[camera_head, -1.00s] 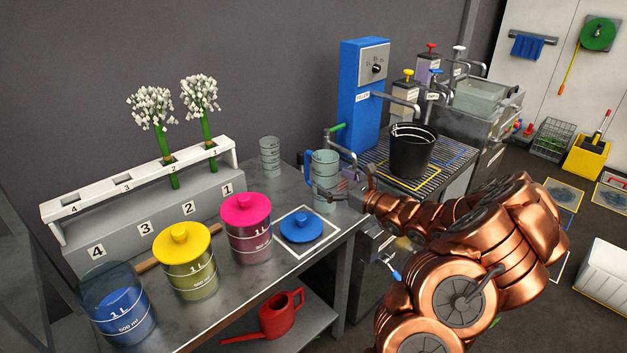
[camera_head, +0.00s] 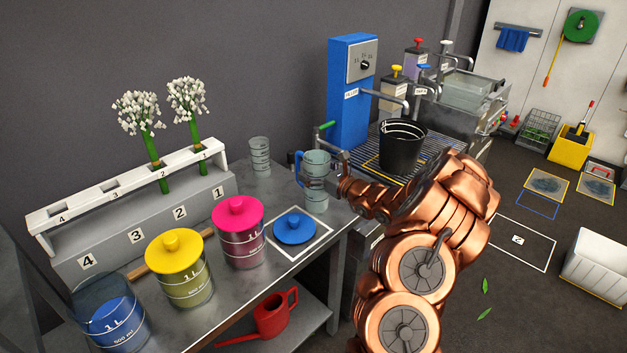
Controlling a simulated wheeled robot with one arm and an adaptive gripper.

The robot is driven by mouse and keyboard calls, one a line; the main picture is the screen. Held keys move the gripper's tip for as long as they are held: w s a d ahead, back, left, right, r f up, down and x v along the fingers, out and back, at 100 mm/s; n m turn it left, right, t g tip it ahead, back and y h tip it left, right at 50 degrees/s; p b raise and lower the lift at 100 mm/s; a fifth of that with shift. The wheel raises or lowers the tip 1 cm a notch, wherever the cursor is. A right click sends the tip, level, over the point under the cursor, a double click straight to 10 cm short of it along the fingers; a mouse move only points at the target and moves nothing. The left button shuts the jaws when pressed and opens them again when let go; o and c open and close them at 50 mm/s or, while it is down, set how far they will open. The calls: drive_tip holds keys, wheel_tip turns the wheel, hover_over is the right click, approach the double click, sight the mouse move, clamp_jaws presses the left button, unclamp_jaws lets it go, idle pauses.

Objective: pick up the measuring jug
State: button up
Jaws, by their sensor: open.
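The measuring jug (camera_head: 316,202), clear with a blue handle on its left side, stands upright at the back right of the grey bench, near the blue dispenser. My gripper (camera_head: 319,182) reaches in from the right at the jug's mid-height. Its dark fingers overlap the jug in the picture and are open. I cannot tell whether they touch the jug, and part of the far finger is hidden.
A clear beaker (camera_head: 260,155) stands behind left of the jug. A blue lid (camera_head: 295,228) lies on a white-framed square in front. Pink-lidded (camera_head: 238,230) and yellow-lidded (camera_head: 178,268) jars stand left. A black bucket (camera_head: 401,152) sits on the grate right of the blue dispenser (camera_head: 350,90).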

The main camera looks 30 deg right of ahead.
drive_tip(key=shift+w, duration=0.2)
drive_tip(key=shift+c, duration=0.3)
drive_tip(key=c, duration=1.7)
drive_tip(key=shift+r, duration=0.1)
